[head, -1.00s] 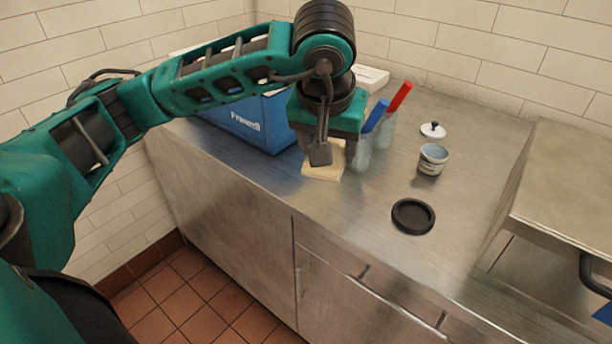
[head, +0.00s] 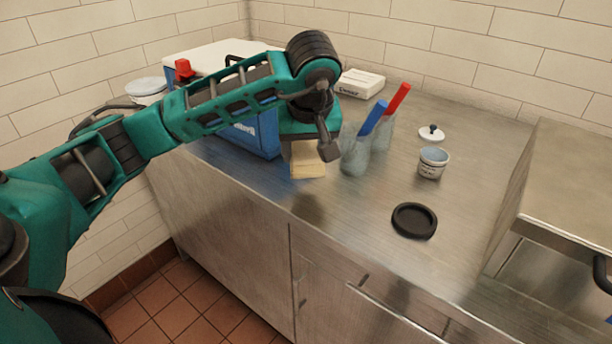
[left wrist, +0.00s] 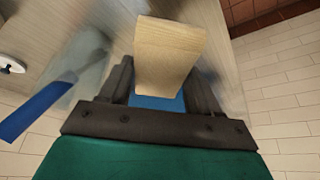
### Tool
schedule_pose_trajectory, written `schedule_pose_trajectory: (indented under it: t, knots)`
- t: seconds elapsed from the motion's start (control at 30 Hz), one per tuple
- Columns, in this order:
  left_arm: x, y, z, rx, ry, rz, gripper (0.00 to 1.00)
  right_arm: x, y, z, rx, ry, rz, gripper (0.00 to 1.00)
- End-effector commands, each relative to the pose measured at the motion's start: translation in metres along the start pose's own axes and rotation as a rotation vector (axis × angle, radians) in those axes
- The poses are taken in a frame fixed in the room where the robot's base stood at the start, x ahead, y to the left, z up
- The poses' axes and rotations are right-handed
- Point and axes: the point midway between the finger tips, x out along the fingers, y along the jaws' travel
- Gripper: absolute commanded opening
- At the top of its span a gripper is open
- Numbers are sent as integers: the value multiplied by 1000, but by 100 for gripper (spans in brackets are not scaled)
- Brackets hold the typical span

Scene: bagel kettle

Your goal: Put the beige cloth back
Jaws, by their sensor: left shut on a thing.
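My left gripper (head: 306,145) is shut on the beige cloth (head: 308,168), which hangs below it as a folded pad. The cloth appears held a little above the steel counter, with a dark patch like a shadow below it. In the left wrist view the cloth (left wrist: 168,55) sticks out from between the two fingers (left wrist: 163,85), and its gripped end is partly hidden. My right gripper is not in view.
A blue box (head: 262,135) stands close left of the cloth. Clear holders with a blue handle (head: 374,117) and a red handle (head: 398,98) stand close right. A small cup (head: 432,165) and black ring (head: 414,221) are farther right. The front counter is clear.

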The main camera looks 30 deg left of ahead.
Motion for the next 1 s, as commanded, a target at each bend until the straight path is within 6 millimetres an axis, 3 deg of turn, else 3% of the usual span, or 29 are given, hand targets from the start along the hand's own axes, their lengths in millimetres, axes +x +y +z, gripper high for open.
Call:
schedule_pose_trajectory:
  t: [0.27,0.5,0.87,0.9,1.0]
  knots:
    - [21,0,9,0,0,1,30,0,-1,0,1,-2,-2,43]
    - [52,0,22,1,-1,0,30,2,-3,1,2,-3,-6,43]
    - [57,0,23,0,2,1,30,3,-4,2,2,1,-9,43]
    - [56,0,23,0,2,2,65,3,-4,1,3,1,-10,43]
    - [56,0,23,0,1,1,74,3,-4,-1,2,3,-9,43]
